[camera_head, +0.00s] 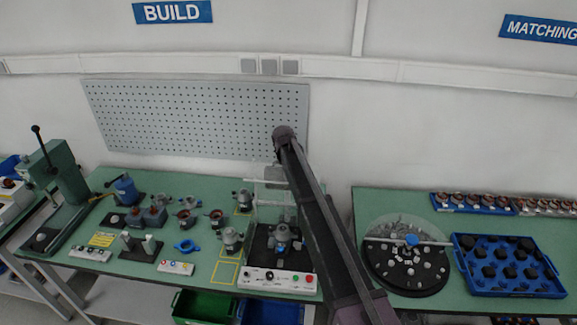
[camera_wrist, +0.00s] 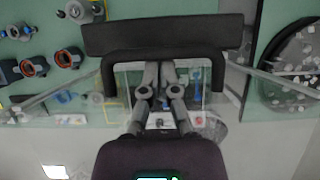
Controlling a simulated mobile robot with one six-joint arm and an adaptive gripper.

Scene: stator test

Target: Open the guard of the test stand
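The test stand (camera_head: 262,276) is on the green bench, a black-topped base with a white front panel of buttons. A grey motor part (camera_head: 282,236) sits on it. The clear guard (camera_head: 268,205) shows as faint panes around and above the stand; its exact angle is hard to read. My arm hides its right side. My gripper (camera_wrist: 159,68) is over the stand in the wrist view, its two fingers close together with only a thin gap. The fingertips meet the lower edge of a black U-shaped handle bar (camera_wrist: 165,36); contact cannot be told.
Left of the stand are several motor parts, a control box (camera_head: 175,267) and a green press (camera_head: 62,175). Right, beyond a gap between benches, stand a round black turntable (camera_head: 405,284) and a blue tray (camera_head: 461,284). A pegboard (camera_head: 190,118) hangs behind.

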